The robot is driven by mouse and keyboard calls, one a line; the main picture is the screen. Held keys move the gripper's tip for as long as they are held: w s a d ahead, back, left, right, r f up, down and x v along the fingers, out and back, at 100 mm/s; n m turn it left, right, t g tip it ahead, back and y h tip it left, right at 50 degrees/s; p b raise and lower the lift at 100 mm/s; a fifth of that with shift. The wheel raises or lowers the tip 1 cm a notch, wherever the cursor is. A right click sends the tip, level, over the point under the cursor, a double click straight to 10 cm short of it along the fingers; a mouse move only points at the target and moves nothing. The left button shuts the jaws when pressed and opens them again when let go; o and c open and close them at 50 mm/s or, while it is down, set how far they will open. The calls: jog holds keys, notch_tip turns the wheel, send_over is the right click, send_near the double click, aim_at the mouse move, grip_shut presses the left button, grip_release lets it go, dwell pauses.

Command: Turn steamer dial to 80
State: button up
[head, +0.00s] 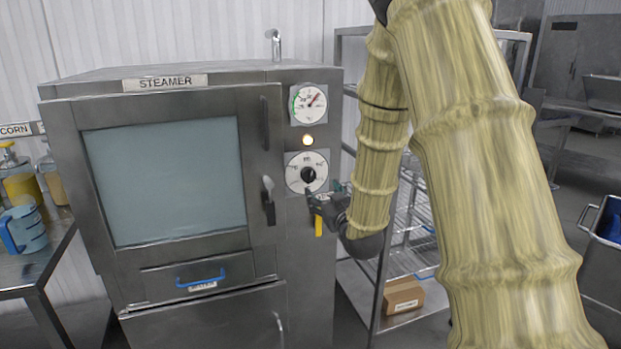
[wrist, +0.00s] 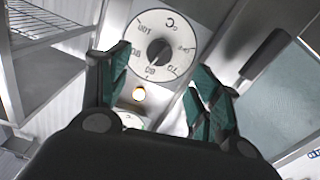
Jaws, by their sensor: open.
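The steamer dial (head: 293,172) is a white disc with a black knob (head: 308,174) on the steamer's right panel. In the wrist view the dial (wrist: 178,26) appears turned round, with numbers around its rim and its black knob (wrist: 158,52) in the middle. My gripper (head: 318,196) is just below and right of the dial in the head view. In the wrist view my gripper (wrist: 160,82) has its green-padded fingers spread apart, with nothing between them. The knob lies beyond the fingertips, apparently untouched.
The steamer (head: 190,263) has a glass door, a door handle (head: 267,200) left of the dial, a lit lamp (head: 308,140) and a gauge (head: 308,104) above. A wire rack (head: 405,262) with a box (head: 403,296) stands to the right.

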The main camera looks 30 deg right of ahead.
aim_at(311, 179)
jog(key=p+x, duration=0.2)
jog(key=x, duration=0.9)
jog(key=shift+a+r, duration=0.1)
jog(key=shift+r, duration=0.1)
jog(key=c, duration=1)
jog(key=shift+n, duration=0.3)
